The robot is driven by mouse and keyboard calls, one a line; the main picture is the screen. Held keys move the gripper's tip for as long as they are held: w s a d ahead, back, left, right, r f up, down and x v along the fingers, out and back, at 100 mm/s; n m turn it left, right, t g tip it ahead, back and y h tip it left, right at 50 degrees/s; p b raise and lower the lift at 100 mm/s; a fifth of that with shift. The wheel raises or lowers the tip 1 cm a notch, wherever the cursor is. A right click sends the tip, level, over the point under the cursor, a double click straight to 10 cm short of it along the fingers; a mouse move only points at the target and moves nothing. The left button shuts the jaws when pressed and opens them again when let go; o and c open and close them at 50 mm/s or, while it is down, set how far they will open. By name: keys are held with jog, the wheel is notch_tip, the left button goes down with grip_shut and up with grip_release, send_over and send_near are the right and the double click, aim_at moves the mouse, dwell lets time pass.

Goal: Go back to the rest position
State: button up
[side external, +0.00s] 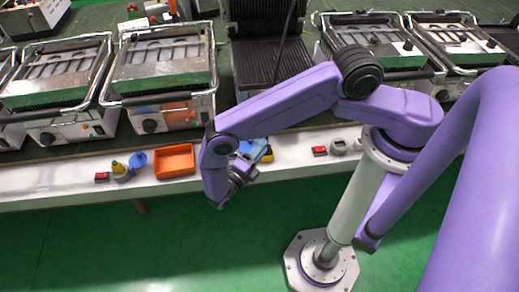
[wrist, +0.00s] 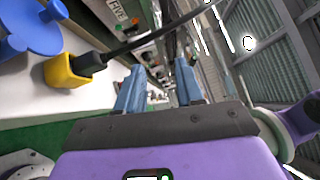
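My gripper (wrist: 160,72) shows in the wrist view with two blue fingers spread apart and nothing between them. In the side external view, the end of my arm (side external: 246,150) hangs at the front edge of the white-fronted bench, and its fingers are partly hidden by my wrist. In the wrist view a yellow holder (wrist: 65,72) with a black part and a black cable (wrist: 150,38) lies to the left of the fingers, apart from them. A blue round part (wrist: 35,30) is beyond it at the far left.
Several contact grills (side external: 165,75) stand along the bench, and an open dark grill (side external: 268,62) is behind my arm. An orange bin (side external: 174,161), a red switch (side external: 319,151) and small parts sit along the white bench front (side external: 60,178). The green floor (side external: 150,250) in front is clear.

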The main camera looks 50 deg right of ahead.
dwell(0.3)
jog(key=a+r+m+g+y, duration=0.1)
jog(key=a+r+m+y, duration=0.25)
jog(key=r+m, duration=0.4)
jog(key=a+r+m+y, duration=0.3)
jog(key=r+m+y, duration=0.15)
jog(key=r, duration=0.65)
jog(key=s+d+r+m+y, duration=0.3)
jog(key=s+r+m+y, duration=0.2)
jog(key=s+r+y, duration=0.1)
jog(key=s+d+r+m+t+y, duration=0.1)
jog(key=s+d+r+m+y, duration=0.2)
jog(key=s+r+y, duration=0.3)
jog(key=s+r+m, duration=0.1)
jog(key=s+r, duration=0.1)
jog(key=s, duration=0.3)
jog(key=shift+s+d+r+m, duration=0.2)
jog(key=shift+d+r+m, duration=0.1)
jog(key=shift+m, duration=0.1)
